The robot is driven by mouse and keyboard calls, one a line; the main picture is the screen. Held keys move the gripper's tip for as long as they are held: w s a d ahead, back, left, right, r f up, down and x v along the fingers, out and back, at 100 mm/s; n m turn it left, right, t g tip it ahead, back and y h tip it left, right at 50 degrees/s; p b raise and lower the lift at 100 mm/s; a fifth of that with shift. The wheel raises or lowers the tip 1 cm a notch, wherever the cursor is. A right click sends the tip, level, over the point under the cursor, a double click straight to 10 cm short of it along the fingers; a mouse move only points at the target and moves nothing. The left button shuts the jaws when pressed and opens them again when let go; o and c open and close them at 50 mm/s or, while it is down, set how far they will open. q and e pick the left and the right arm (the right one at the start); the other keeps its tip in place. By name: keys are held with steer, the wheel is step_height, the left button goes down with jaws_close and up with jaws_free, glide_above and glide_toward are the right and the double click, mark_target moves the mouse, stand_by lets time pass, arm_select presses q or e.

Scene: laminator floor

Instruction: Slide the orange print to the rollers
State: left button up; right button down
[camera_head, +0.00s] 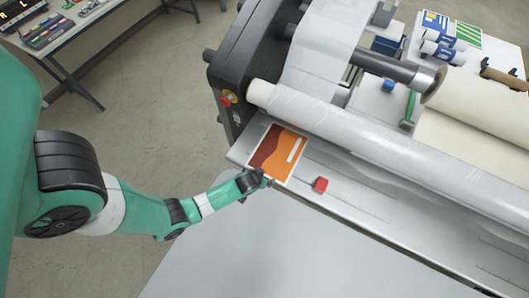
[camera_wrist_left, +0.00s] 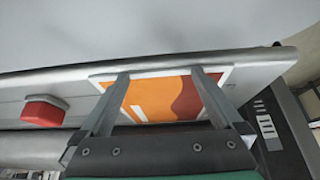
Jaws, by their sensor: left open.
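The orange print (camera_head: 279,151) is a sheet with orange and dark red shapes and a white border. It lies on the laminator's metal feed table, near its left end, just in front of the rollers (camera_head: 345,140). My left gripper (camera_head: 262,180) is at the print's front edge. In the left wrist view the two fingers of my left gripper (camera_wrist_left: 160,80) are apart, with the orange print (camera_wrist_left: 158,98) between and behind them. Whether the fingers touch the sheet I cannot tell. My right gripper is not in view.
A red block (camera_head: 320,185) sits on the feed table to the right of the print; it also shows in the left wrist view (camera_wrist_left: 44,111). The dark end housing (camera_head: 240,65) stands at the left. A cream roll (camera_head: 475,100) lies behind the rollers.

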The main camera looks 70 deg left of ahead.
mark_target(269, 167)
arm_select(q)
steer(key=shift+w+a+f+b, duration=0.1)
steer(key=shift+w+a+b, duration=0.7)
steer(key=shift+w+a, duration=0.7)
stand_by(1.1)
steer(key=shift+s+d+p, duration=0.35)
steer(key=shift+s+d, duration=0.05)
steer(key=shift+d, duration=0.05)
stand_by(0.5)
steer(key=p+v, duration=0.4)
steer(key=w+a+p+v, duration=0.1)
steer(key=p+v, duration=0.1)
steer(key=shift+s+d+r+p, duration=0.15)
steer(key=shift+r+p, duration=0.2)
steer(key=shift+r, duration=0.25)
steer(key=shift+f, duration=0.1)
